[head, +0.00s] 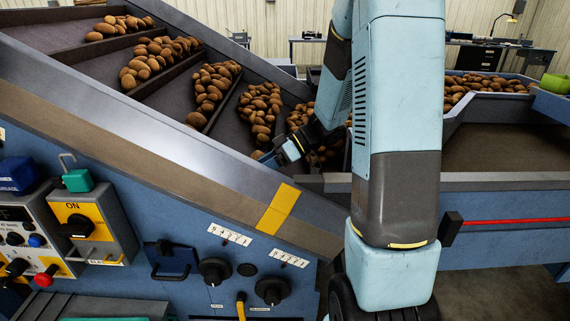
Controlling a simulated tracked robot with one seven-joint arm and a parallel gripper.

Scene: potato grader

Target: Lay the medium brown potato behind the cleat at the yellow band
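The yellow band (279,208) crosses the metal side rail of the sloping conveyor, near its lower end. Dark cleats (222,112) divide the belt, and brown potatoes (260,108) lie in heaps between them. My gripper (264,158) reaches down over the belt behind the rail, up and left of the yellow band. A small brown potato (256,154) shows right at its fingertips, partly hidden by the rail and the gripper. I cannot tell whether the fingers are closed on it. Which potato is the medium one is not clear from this view.
The blue side panel carries knobs (214,271), an ON switch box (80,221) and a red button (46,276). My arm hides part of the lower belt. A second trough with potatoes (480,84) stands at right, its near belt (500,150) bare.

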